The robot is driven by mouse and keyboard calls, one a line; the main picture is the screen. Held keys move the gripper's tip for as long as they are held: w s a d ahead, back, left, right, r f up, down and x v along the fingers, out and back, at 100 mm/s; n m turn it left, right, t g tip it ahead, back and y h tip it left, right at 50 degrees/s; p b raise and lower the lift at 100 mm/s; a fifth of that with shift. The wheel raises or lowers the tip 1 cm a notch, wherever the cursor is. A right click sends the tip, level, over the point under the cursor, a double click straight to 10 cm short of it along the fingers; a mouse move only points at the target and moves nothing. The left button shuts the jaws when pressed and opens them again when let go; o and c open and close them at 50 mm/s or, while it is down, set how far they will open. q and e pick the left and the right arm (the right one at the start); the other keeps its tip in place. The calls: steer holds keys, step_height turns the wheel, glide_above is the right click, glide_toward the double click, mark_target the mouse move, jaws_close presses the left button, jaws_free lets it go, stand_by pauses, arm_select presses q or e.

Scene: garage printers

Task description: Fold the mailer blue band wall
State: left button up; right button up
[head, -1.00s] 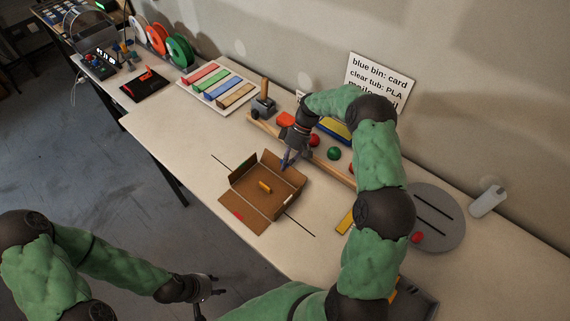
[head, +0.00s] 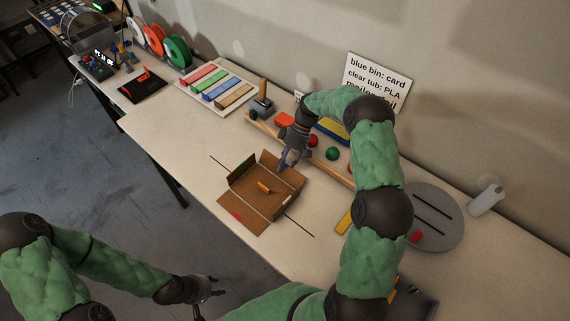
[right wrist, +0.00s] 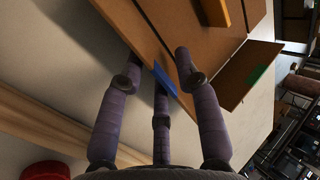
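The brown cardboard mailer (head: 250,199) lies open on the workbench, with a yellow piece (head: 264,187) inside and a red mark on its near flap. My right gripper (head: 287,163) is down at the mailer's far wall. In the right wrist view, its fingers (right wrist: 165,75) are spread around the wall bearing the blue band (right wrist: 165,78), one finger on the inner side, the others by the outer side. I see no clear grip on the wall. A green mark (right wrist: 257,76) shows on another flap. My left gripper (head: 215,286) is empty, apart from the mailer, its fingers spread.
A wooden rail (head: 330,171) with a red ball (head: 313,141) and a green ball (head: 333,154) runs behind the mailer. A grey disc (head: 436,222) lies to the right. Colored bars on a white tray (head: 216,84) stand behind left. The bench left of the mailer is clear.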

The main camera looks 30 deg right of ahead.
steer(key=v, duration=1.1)
steer(key=shift+d+r, duration=0.25)
steer(key=shift+r, duration=0.05)
steer(key=shift+w, duration=0.15)
